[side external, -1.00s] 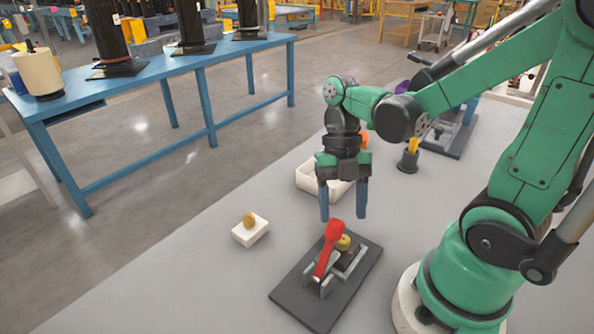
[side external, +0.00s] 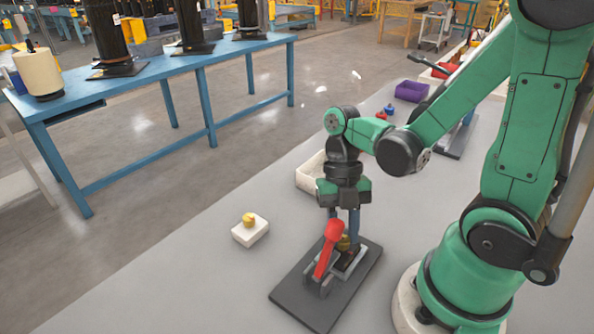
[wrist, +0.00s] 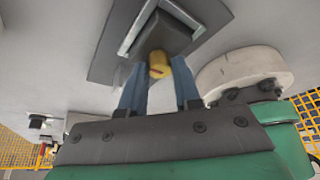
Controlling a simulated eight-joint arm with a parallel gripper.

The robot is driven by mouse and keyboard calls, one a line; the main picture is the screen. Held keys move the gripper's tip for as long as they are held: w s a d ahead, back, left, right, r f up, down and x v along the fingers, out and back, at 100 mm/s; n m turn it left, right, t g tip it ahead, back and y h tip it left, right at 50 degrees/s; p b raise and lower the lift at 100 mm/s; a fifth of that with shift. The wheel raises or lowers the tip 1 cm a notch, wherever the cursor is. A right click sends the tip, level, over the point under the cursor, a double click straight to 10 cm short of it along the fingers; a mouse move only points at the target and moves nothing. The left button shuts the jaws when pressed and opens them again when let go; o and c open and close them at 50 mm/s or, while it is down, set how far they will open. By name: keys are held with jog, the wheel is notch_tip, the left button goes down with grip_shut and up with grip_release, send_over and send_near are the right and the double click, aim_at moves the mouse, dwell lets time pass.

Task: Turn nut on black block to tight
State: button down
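The yellow nut (wrist: 159,63) sits at the black block (wrist: 166,36) in the wrist view. In the side view the nut (side external: 344,242) is partly hidden behind the red-handled clamp (side external: 328,250) and my fingers. The block is fixed on a dark grey base plate (side external: 300,290). My gripper (side external: 343,236) points down over the block, its fingers spread on either side of the nut. In the wrist view the blue fingers of my gripper (wrist: 159,70) look apart from the nut, with narrow gaps. Whether either fingertip touches it is hard to tell.
The red clamp handle stands tilted close beside my fingers. A white block with a yellow nut (side external: 249,220) lies to the left. A white bin (side external: 309,174) stands behind my gripper, and a purple bin (side external: 411,91) farther back. The grey table's front left is clear.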

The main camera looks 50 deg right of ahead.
jog(key=shift+m, duration=0.7)
jog(key=m+t, duration=0.1)
jog(key=m, duration=0.1)
jog(key=m+t+y, duration=0.1)
jog(key=m, duration=0.1)
jog(key=shift+s+d+m, duration=0.1)
jog(key=shift+s+m, duration=0.1)
jog(key=shift+m, duration=0.2)
jog(key=m+t, duration=0.1)
jog(key=m, duration=0.2)
jog(key=m+t, duration=0.1)
jog(key=m, duration=0.1)
jog(key=shift+s+m, duration=0.2)
jog(key=shift+m, duration=0.2)
jog(key=shift+m+t, duration=0.3)
jog(key=c, duration=0.6)
grip_release()
jog(key=shift+r, duration=0.1)
